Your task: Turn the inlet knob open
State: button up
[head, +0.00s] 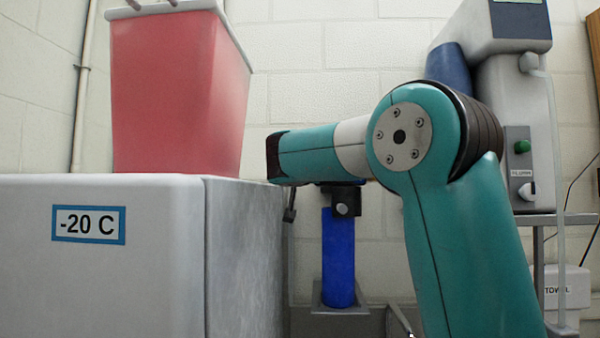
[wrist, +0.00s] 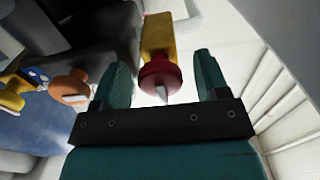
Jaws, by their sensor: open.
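My gripper (wrist: 161,62) is open in the wrist view, with one teal finger on each side of the picture's middle. A dark red round knob (wrist: 158,76) with a pale pointer shows between the fingers, with free space on both sides. It sits at the end of a yellow body (wrist: 158,34). An orange-brown knob (wrist: 70,84) lies left of the left finger, and a yellow handle (wrist: 12,96) farther left. No label names the inlet knob in either view. In the head view my arm hides the knobs.
A grey box marked -20 C (head: 130,270) carries a red bin (head: 178,90) on the left. A blue cylinder (head: 338,258) stands behind my arm. A white machine (head: 515,110) with a green button stands right. A pale ribbed surface (wrist: 285,95) lies right in the wrist view.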

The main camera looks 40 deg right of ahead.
jog(key=shift+c, duration=0.2)
jog(key=c, duration=0.9)
jog(key=shift+n, duration=0.3)
jog(key=n, duration=0.3)
jog(key=shift+n+b, duration=0.3)
jog(key=shift+b, duration=0.1)
jog(key=n, duration=0.4)
jog(key=n+p, duration=0.1)
jog(key=n, duration=0.4)
jog(key=n+p, duration=0.1)
jog(key=n, duration=0.3)
jog(key=shift+n, duration=0.3)
